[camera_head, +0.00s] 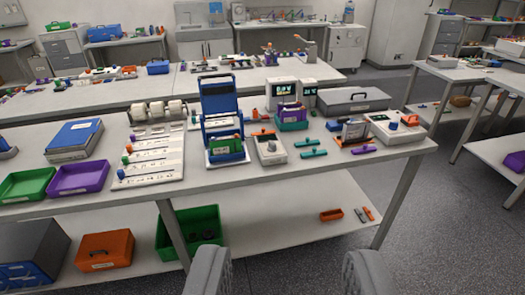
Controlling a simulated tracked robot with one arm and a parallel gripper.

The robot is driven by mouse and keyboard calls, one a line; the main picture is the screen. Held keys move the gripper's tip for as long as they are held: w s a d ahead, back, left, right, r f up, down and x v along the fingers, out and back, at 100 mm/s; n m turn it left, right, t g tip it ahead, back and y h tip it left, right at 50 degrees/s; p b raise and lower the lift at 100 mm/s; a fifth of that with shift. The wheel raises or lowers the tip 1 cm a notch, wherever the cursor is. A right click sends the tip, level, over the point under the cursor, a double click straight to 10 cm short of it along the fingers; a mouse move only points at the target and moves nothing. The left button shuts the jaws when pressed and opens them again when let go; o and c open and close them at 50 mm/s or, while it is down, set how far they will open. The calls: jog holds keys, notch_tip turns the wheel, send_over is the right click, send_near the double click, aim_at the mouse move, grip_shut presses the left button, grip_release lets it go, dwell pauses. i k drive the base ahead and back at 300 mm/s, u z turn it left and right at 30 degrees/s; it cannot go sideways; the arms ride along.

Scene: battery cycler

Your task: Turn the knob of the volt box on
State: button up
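I cannot tell for sure which device is the volt box. A white box with a blue knob (393,126) and an orange part stands at the right end of the near bench. A smaller white device (268,152) with a dark screen and an orange knob stands near the bench's front edge, left of it. Two white display units (283,92) with dark screens stand behind; their readouts are too small to read surely. My gripper (287,256) is open and empty at the bottom of the picture, in front of the bench and apart from everything on it.
A blue stand (220,97), a green tray (25,184), a purple tray (78,178) and a grey case (352,100) share the near bench (215,181). Small teal and orange parts lie around the devices. A lower shelf (275,232) holds bins. Floor is clear at right.

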aim_at(272, 147)
jog(key=u, duration=0.25)
jog(key=i, duration=1.25)
jog(key=z, duration=0.3)
